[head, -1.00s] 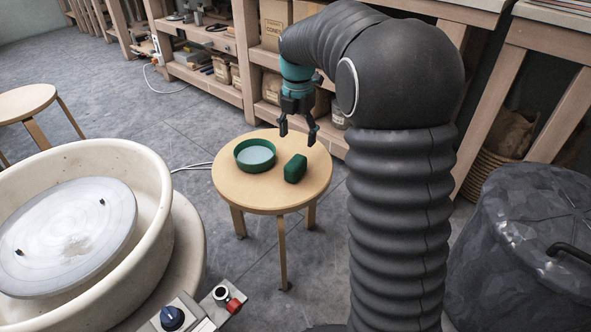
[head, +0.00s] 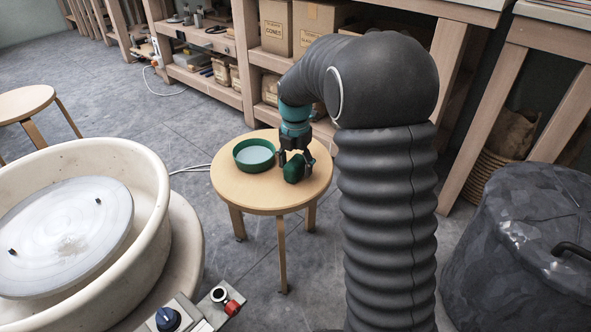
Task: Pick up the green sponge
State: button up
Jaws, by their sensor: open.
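The green sponge (head: 293,171) is a dark green block on the right part of a round wooden stool (head: 262,200). My gripper (head: 294,168) is lowered over it, with its dark fingers on either side of the sponge. The jaws are open. Whether either finger touches the sponge cannot be told. The fingers hide part of the sponge's upper and right sides.
A round green dish (head: 254,155) with a pale inside stands on the stool just left of my gripper. A potter's wheel (head: 75,235) with a cream basin is at the left. Wooden shelving (head: 243,65) stands behind the stool.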

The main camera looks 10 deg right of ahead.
aim_at(299, 161)
jog(key=c, duration=1.1)
jog(key=shift+r, duration=0.15)
jog(key=shift+c, duration=0.2)
jog(key=shift+r, duration=0.6)
jog(key=r, duration=0.1)
jog(key=d+r+p, duration=0.1)
jog(key=r, duration=0.1)
jog(key=shift+s+r, duration=0.15)
jog(key=shift+r, duration=0.05)
jog(key=s+d+r, duration=0.4)
jog(key=d+r, duration=0.2)
jog(key=d, duration=0.4)
jog(key=shift+r+p, duration=0.15)
jog(key=shift+p, duration=0.25)
